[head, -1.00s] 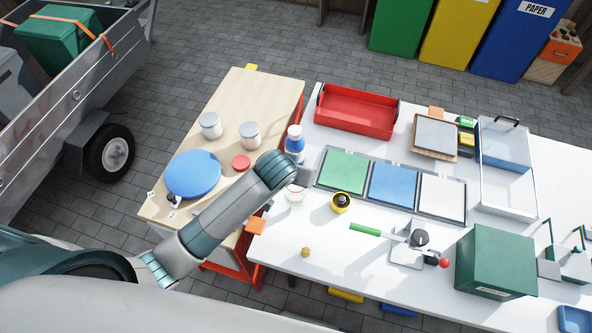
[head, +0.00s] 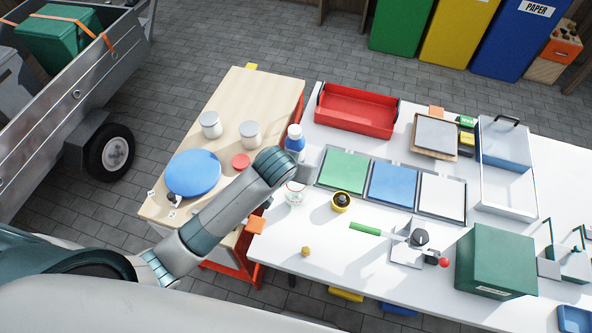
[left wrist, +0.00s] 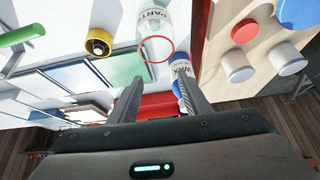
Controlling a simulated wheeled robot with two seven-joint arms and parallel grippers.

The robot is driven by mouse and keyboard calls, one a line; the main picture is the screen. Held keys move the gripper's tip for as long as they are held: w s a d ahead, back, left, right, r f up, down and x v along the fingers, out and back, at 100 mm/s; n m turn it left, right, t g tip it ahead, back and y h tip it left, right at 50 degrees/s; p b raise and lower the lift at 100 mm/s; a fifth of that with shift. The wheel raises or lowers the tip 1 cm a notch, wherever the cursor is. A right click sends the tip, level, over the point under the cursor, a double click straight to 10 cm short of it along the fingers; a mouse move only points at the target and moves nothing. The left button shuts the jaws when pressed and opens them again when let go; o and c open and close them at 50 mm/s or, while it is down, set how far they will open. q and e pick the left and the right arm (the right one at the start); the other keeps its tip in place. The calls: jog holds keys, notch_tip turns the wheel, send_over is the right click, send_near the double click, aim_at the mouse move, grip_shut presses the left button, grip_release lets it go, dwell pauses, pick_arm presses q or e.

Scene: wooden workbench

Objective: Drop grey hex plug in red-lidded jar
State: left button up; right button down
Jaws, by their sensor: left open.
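The clear jar marked PARTS (head: 294,198) stands open on the white bench, with a red rim. It also shows in the left wrist view (left wrist: 156,50), just beyond the fingertips. A flat red lid (head: 240,162) lies apart on the wooden table; it also shows in the left wrist view (left wrist: 243,31). My left gripper (left wrist: 160,82) is open, with nothing visible between its fingers. In the head view my forearm largely hides it, close beside the jar. My right gripper is not in view.
A blue-and-white wax bottle (head: 295,140) stands close behind the jar. A black-and-yellow round item (head: 341,201) is to its right, and a small brass piece (head: 305,251) lies in front. Two grey-lidded tins (head: 250,135) stand on the wooden table. The front bench is fairly clear.

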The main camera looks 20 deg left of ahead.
pick_arm(q)
notch_tip(320, 180, up, 6)
dwell(0.4)
dwell(0.6)
jog(key=s+a+f+m+g, duration=0.15)
jog(key=s+a+f, duration=0.25)
jog(key=s, duration=1)
jog(key=s+a+f+g, duration=0.2)
jog(key=s+a+f, duration=0.15)
jog(key=s, duration=1.15)
notch_tip(320, 180, down, 37)
jog(key=s+b, duration=0.2)
jog(key=b, duration=0.7)
jog(key=s+a+f+g+b, duration=0.1)
jog(key=s+a+f+b, duration=0.1)
jog(key=s+f, duration=0.6)
jog(key=s+a+f+g+b, duration=0.1)
jog(key=s+f+b, duration=0.3)
jog(key=s+f, duration=0.5)
notch_tip(320, 180, down, 7)
jog(key=shift+s+a+b, duration=0.25)
jog(key=shift+a+b, duration=0.1)
jog(key=shift+a, duration=0.15)
